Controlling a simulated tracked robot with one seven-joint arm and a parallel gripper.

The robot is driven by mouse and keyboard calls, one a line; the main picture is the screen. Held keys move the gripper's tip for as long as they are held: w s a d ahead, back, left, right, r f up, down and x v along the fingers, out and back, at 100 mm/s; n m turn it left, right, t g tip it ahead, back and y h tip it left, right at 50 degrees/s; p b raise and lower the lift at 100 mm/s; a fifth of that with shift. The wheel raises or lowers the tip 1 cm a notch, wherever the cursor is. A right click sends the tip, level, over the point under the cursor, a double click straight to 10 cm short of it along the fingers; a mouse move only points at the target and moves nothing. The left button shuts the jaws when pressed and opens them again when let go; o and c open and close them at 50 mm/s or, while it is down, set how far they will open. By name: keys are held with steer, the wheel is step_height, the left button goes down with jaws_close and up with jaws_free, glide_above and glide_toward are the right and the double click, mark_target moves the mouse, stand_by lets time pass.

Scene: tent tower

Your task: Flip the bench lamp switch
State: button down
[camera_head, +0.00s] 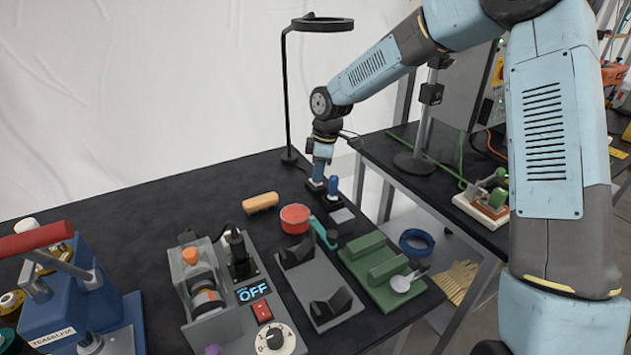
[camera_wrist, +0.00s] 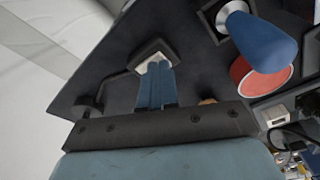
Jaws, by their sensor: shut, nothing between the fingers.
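A black lamp (camera_head: 288,85) with a thin pole and ring-shaped head stands at the back edge of the dark bench; no glow shows on it. My gripper (camera_head: 319,183) is low over the bench, right of the lamp's pole. In the wrist view, my gripper's blue fingers (camera_wrist: 155,68) are together and empty. Their tips are at a small pale block (camera_wrist: 153,50) with a dark cord beside it, perhaps the lamp switch. The fingers cover part of it; I cannot tell whether they touch it or how it is set.
A blue upright handle (camera_head: 332,188) stands close to the right of my gripper, also large in the wrist view (camera_wrist: 263,40). A red round dish (camera_head: 295,216) and wooden piece (camera_head: 261,203) lie nearer. A red switch (camera_head: 262,311) beside an "OFF" sign (camera_head: 253,291) is in front.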

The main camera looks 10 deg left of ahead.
steer(key=shift+f, duration=0.25)
steer(key=shift+r, duration=3.55)
